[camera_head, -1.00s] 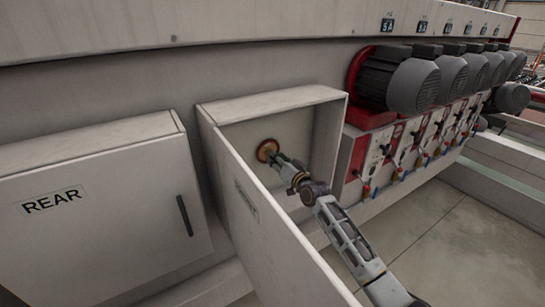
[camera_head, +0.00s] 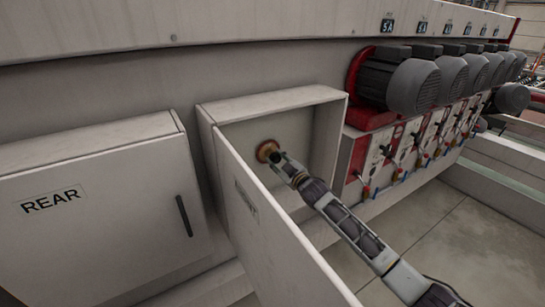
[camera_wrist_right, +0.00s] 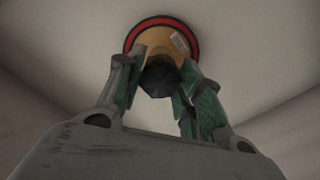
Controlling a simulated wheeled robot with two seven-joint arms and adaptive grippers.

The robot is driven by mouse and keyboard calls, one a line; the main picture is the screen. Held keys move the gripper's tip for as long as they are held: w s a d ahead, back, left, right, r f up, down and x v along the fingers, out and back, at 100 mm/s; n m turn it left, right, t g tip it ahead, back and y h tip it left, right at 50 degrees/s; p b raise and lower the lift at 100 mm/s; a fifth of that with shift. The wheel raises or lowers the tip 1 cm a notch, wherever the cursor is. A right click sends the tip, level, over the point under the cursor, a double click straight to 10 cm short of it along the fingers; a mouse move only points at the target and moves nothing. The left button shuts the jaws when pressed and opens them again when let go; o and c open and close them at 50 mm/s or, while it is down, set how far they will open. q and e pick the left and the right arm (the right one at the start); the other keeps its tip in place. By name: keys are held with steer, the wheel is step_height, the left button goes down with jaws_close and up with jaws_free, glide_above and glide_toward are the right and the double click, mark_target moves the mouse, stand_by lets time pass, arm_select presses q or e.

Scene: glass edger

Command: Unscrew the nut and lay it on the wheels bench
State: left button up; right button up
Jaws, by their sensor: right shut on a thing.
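The nut (camera_wrist_right: 160,77) is a dark faceted piece at the centre of a round wheel (camera_wrist_right: 158,37) with an orange face and a red rim. The wheel also shows in the head view (camera_head: 267,150), on the back wall inside the open cabinet. My right gripper (camera_wrist_right: 163,82) reaches into the cabinet, its green-padded fingers on both sides of the nut and shut on it. In the head view the right gripper (camera_head: 279,160) covers the nut. My left gripper is not in view. No wheels bench can be made out.
The open cabinet (camera_head: 270,103) has its door (camera_head: 262,225) swung out, left of my right arm. A closed cabinet marked REAR (camera_head: 95,215) stands at left. Several grey motors (camera_head: 400,78) line the machine at right. Floor (camera_head: 430,240) at lower right is clear.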

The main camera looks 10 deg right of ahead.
steer(key=n, duration=1.3)
steer(key=shift+n+p, duration=0.3)
steer(key=shift+n, duration=0.1)
steer(key=o, duration=1)
